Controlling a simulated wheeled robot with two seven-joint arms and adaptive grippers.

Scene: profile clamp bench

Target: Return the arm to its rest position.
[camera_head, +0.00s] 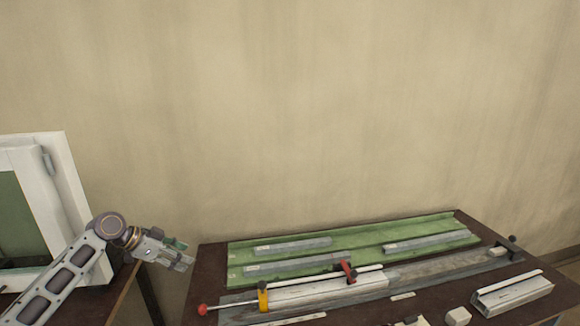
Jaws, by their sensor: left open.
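My left arm comes in from the lower left, and its gripper (182,255) is out over the gap at the bench's left end. The left gripper is open, with nothing seen between its fingers. It is apart from the bench (212,256) and from the parts on it. My right gripper is not in view.
A green tray (358,238) with several grey profiles lies on the dark bench. A window frame (62,180) stands at left. Small blocks (458,316) and another profile (512,293) lie at right.

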